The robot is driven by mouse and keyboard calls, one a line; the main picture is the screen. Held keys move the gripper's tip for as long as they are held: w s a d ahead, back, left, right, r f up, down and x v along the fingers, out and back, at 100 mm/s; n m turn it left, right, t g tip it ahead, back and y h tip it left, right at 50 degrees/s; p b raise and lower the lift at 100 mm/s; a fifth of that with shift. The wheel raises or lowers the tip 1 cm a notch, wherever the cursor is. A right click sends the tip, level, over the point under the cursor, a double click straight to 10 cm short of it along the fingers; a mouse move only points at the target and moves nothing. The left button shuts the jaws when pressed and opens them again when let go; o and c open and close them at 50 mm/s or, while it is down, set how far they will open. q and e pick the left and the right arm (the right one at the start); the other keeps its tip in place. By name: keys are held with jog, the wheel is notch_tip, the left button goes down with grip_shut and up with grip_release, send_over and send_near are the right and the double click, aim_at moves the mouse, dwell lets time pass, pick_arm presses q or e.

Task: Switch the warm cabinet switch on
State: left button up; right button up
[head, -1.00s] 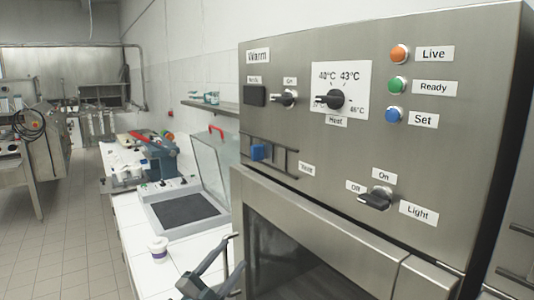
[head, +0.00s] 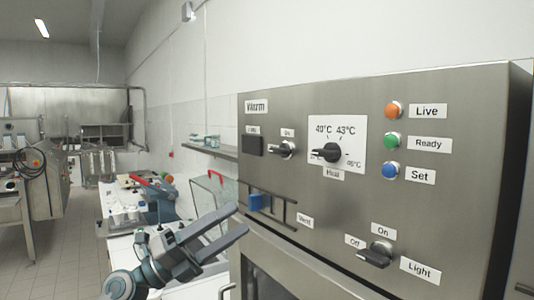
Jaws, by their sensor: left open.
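The warm cabinet's grey steel panel (head: 300,190) fills the right half of the head view, with a "Warm" label (head: 256,106) at its upper left. Below that label are a black rectangular piece (head: 252,146) and a small black rotary switch (head: 281,150), with an "On" label (head: 287,133) above the switch. The switch's handle points to the left, away from the "On" label. My left gripper (head: 235,222) is open and empty, below and left of the switch and apart from it. My right gripper does not show.
The heat dial (head: 330,152), the orange, green and blue buttons (head: 390,140) and the light switch (head: 375,255) are on the same panel. A blue vent slider (head: 260,202) sits low on its left side. A wall shelf (head: 212,151) is behind.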

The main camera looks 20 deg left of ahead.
aim_at(275, 151)
pick_arm(q)
jog(key=s+a+r+m+y, duration=0.2)
jog(key=s+r+m+y, duration=0.1)
jog(key=r, duration=0.4)
jog(key=s+a+r+m+y, duration=0.1)
jog(key=s+r+m+y, duration=0.3)
jog(key=s+r+m, duration=0.2)
jog(key=shift+s+a+r+y+p, duration=0.35)
jog(key=shift+s+r+p, duration=0.15)
jog(key=shift+r, duration=0.45)
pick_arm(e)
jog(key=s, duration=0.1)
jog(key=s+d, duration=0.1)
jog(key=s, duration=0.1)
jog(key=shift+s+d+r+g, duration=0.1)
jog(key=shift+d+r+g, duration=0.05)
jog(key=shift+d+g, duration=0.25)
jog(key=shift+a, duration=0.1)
pick_arm(q)
jog(key=shift+w+d, duration=0.1)
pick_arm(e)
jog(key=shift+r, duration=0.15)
